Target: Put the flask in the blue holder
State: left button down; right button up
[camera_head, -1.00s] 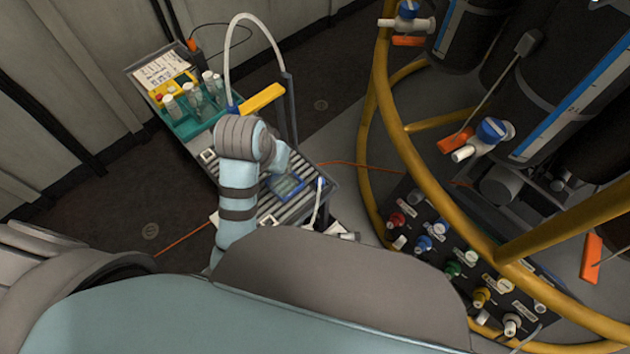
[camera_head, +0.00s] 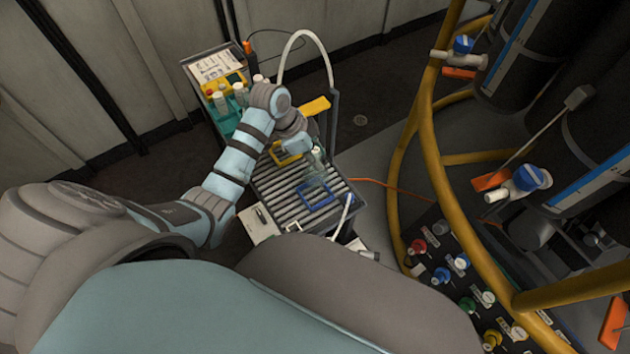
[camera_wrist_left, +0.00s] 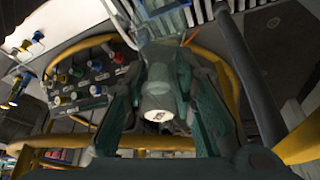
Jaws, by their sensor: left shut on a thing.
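The flask (camera_head: 314,171) is clear with a pale cap, and it is held by my left gripper (camera_head: 307,152) above the slatted rack. In the left wrist view the white cap (camera_wrist_left: 158,115) sits between the two dark green fingers of the gripper (camera_wrist_left: 160,85), which are shut on the flask. The blue holder (camera_head: 318,205) is a square frame on the slats, just below the flask in the picture. The flask's lower end overlaps its far edge; I cannot tell whether it is inside. My right gripper is not in view.
A yellow holder (camera_head: 284,159) is partly hidden behind my left gripper. A teal tray (camera_head: 226,124) with several capped bottles stands at the far left. A yellow rail (camera_head: 425,130) curves around black tanks at right.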

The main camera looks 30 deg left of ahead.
pick_arm(q)
notch_tip(320, 180, down, 11)
jog(key=b, duration=0.2)
jog(key=shift+b, duration=0.3)
jog(key=shift+f, duration=0.15)
jog(key=c, duration=1.3)
grip_release()
jog(key=p+v, duration=0.3)
jog(key=v, duration=0.9)
jog(key=shift+p, duration=0.35)
